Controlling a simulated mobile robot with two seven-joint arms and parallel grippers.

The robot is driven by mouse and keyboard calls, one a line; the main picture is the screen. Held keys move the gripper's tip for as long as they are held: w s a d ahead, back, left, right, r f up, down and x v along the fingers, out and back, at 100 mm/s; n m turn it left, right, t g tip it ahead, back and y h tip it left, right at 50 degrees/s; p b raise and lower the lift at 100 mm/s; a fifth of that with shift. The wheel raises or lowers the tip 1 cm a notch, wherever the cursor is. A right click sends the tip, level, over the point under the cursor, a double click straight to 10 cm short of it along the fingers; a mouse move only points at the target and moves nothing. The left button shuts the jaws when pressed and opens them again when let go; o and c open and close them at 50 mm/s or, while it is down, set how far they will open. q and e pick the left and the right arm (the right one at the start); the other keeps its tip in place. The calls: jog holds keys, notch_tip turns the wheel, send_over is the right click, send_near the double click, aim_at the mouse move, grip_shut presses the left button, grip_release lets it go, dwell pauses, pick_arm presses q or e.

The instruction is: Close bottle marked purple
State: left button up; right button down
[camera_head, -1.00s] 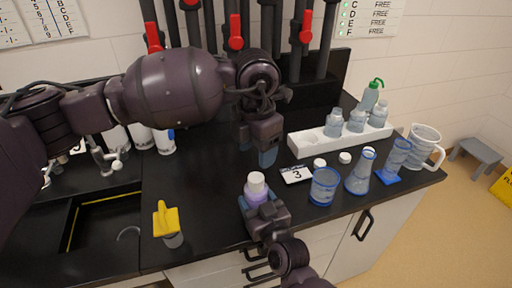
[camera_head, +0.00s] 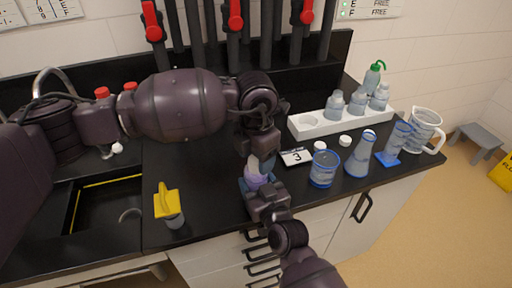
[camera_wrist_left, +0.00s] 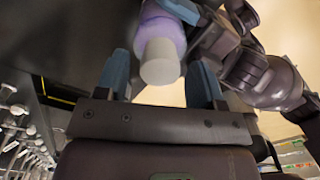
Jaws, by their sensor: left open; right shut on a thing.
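The purple-marked bottle (camera_head: 256,181) stands upright at the counter's front, held by my right gripper (camera_head: 258,190). In the left wrist view the purple bottle (camera_wrist_left: 162,28) has a white cap (camera_wrist_left: 160,65) on its top; whether it is tight I cannot tell. My left gripper (camera_head: 262,163) is right over the bottle, pointing down, and hides most of the cap in the head view. In the left wrist view the open fingers of my left gripper (camera_wrist_left: 160,82) are on either side of the cap, with gaps between.
A card marked 3 (camera_head: 296,156), two loose white caps (camera_head: 345,141), a blue-rimmed beaker (camera_head: 323,170), a flask (camera_head: 360,157) and a jug (camera_head: 424,131) stand to the right. A white rack (camera_head: 310,128) holds bottles behind. A yellow-topped object (camera_head: 166,203) and the sink (camera_head: 104,212) are left.

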pick_arm(q)
jog(key=shift+f, duration=0.1)
jog(key=shift+c, duration=0.3)
jog(key=c, duration=0.9)
jog(key=o, duration=1.1)
notch_tip(320, 180, up, 12)
jog(key=shift+r, duration=0.1)
pick_arm(e)
jog(key=shift+c, duration=0.8)
grip_release()
